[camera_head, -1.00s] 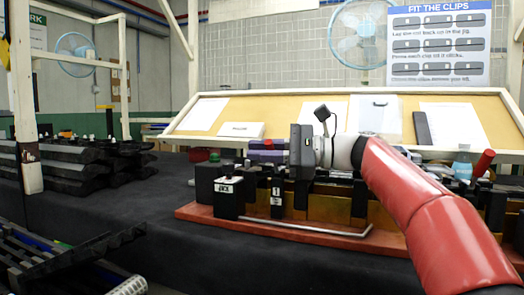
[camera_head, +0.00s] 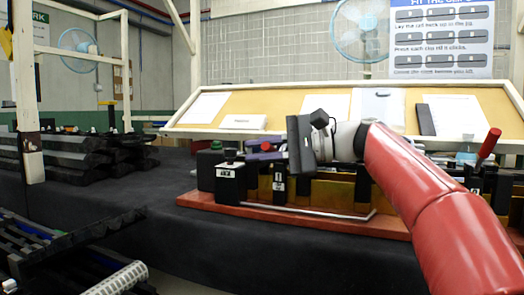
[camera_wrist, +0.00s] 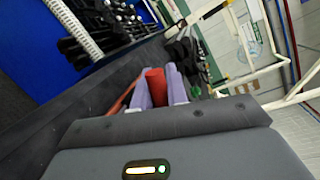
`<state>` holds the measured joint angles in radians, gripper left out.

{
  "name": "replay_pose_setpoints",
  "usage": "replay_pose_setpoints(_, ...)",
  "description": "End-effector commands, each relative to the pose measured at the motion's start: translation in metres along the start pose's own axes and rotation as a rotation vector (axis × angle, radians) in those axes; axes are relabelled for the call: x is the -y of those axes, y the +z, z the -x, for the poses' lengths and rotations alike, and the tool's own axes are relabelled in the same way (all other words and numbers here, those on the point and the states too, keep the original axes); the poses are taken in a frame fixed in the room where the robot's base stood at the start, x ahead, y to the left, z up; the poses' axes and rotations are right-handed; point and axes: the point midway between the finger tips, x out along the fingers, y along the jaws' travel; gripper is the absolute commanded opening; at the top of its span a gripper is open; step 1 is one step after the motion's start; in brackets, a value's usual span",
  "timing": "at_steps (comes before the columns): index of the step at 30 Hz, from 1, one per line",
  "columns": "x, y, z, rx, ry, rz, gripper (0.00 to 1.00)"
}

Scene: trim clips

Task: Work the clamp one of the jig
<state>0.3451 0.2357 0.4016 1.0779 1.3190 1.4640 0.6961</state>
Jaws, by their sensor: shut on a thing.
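The jig has a red-brown base (camera_head: 290,217) with dark blocks and brass-coloured parts along it. The black clamp block marked 1 (camera_head: 279,184) stands near its left end. My gripper (camera_head: 264,153) is just above that block, its pale purple fingers pointing left. In the wrist view, my gripper (camera_wrist: 157,88) is shut on a red handle (camera_wrist: 156,90), with one finger on each side. In the head view the handle is mostly hidden by the fingers and gripper body, so its exact angle is unclear.
A black labelled block (camera_head: 229,180) stands left of the clamp. Another red handle (camera_head: 488,145) rises at the jig's right. A metal rod (camera_head: 320,211) runs along the front. Dark parts (camera_head: 75,160) are stacked at left. Dark tabletop in front is clear.

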Motion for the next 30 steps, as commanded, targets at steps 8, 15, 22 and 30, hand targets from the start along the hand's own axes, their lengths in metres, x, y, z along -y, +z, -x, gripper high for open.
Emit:
replay_pose_setpoints(8,-0.023,-0.006,-0.004,-0.051,0.042,0.255,0.0)
replay_pose_setpoints(15,-0.036,-0.012,-0.005,-0.092,0.075,0.457,0.0)
replay_pose_setpoints(22,-0.044,-0.018,-0.006,-0.12,0.098,0.601,0.0)
replay_pose_setpoints(30,-0.048,-0.022,-0.006,-0.139,0.114,0.693,0.0)
